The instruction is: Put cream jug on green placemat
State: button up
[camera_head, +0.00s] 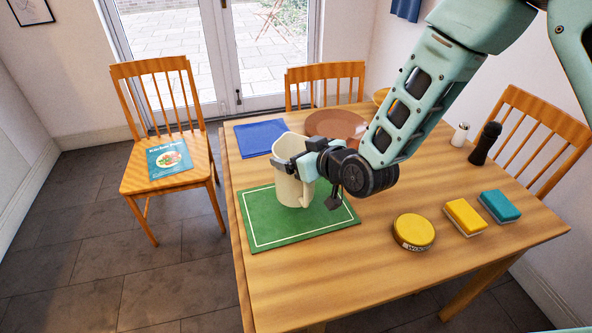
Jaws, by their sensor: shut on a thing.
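The cream jug (290,188) is upright over the green placemat (268,233), toward the mat's upper middle. I cannot tell whether its base touches the mat or is slightly above it. My gripper (290,164) is shut on the jug near its upper part, reaching in from the right. The jug's handle shows at its lower right. The green placemat lies flat near the table's left edge and has a thin white border line. The jug and my gripper hide part of the mat.
A blue placemat (260,138) and a brown round plate (335,124) lie behind the jug. A yellow-lidded tin (413,232), a yellow sponge (465,216), a teal sponge (499,206), a dark pepper mill (485,144) and a white shaker (459,135) stand to the right. The front of the table is clear.

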jog(key=shift+f, duration=2.3)
jog(key=shift+f, duration=0.15)
jog(key=o, duration=1.6)
jog(key=shift+o, duration=0.2)
